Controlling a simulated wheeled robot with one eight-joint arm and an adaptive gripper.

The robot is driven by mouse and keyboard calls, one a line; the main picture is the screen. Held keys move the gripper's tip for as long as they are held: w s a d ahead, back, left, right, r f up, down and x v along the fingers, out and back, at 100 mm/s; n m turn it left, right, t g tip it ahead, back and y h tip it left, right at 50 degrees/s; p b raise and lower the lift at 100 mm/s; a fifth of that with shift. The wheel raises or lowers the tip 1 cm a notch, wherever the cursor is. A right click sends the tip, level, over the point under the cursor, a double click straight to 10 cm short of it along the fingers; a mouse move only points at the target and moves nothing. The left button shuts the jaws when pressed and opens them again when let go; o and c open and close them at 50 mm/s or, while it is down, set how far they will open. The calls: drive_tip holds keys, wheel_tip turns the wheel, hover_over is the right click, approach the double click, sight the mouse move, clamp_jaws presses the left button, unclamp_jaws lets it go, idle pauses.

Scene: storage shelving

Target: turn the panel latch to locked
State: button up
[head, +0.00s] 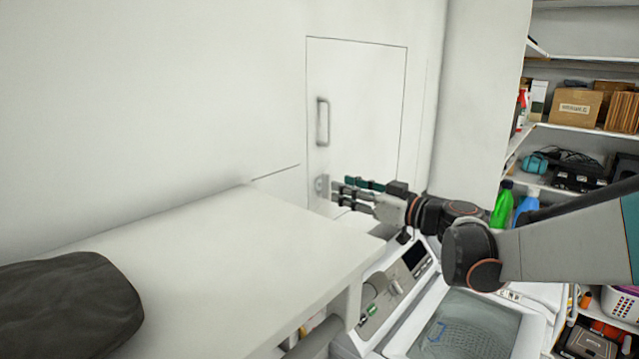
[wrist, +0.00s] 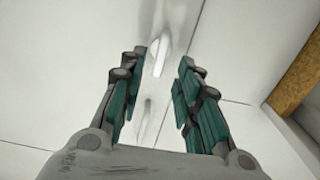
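The white panel (head: 362,90) is set in the white wall and looks closed. It carries a grey upright pull handle (head: 322,121) and, below that, a small pale latch (head: 321,184) near its left edge. My gripper (head: 337,191) points left at the latch, its fingertips just beside it. In the wrist view my gripper (wrist: 164,60) is open, with a gap between its teal-padded fingers. A pale bar, seemingly the latch (wrist: 159,54), shows between the fingertips. Whether they touch it, and the latch's exact angle, I cannot tell.
A white countertop (head: 220,240) with a dark cloth-like item (head: 68,305) lies in front at left. A washing machine (head: 400,285) stands below my arm. Shelves with boxes (head: 576,106) and bottles (head: 502,205) stand at right.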

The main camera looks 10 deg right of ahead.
sight(330, 185)
drive_tip(key=shift+p+x, duration=0.3)
drive_tip(key=shift+x, duration=2.25)
clamp_jaws()
